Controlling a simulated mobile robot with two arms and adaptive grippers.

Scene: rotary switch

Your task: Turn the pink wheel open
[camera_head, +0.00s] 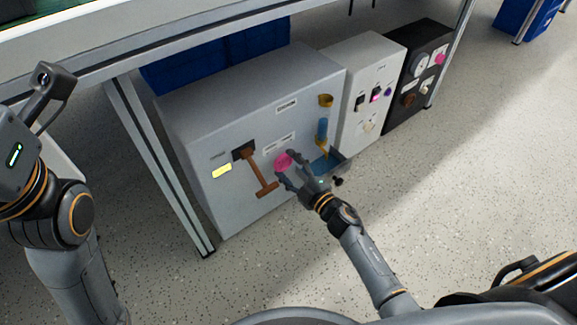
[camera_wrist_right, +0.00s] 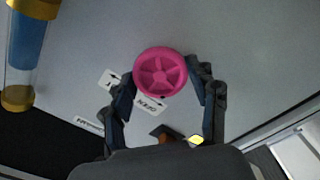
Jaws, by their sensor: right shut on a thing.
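The pink wheel (camera_head: 283,161) is a small spoked handwheel on the front of the large grey box (camera_head: 245,110). It also shows in the right wrist view (camera_wrist_right: 160,72), face on, with its rim and spokes clear. My right gripper (camera_head: 286,168) is at the wheel, with one finger on each side. In the right wrist view my right gripper (camera_wrist_right: 160,84) is shut on the rim of the wheel. A label beside the wheel is partly covered by a finger. My left arm shows at the left, but its fingers are out of view.
A brown T-shaped lever (camera_head: 260,175) sticks out left of the wheel. A blue and brass cylinder (camera_head: 322,128) stands at its right. A white panel box (camera_head: 362,95) and a black panel box (camera_head: 418,75) stand further right. A table leg (camera_head: 160,165) is close at the left. Open floor lies in front.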

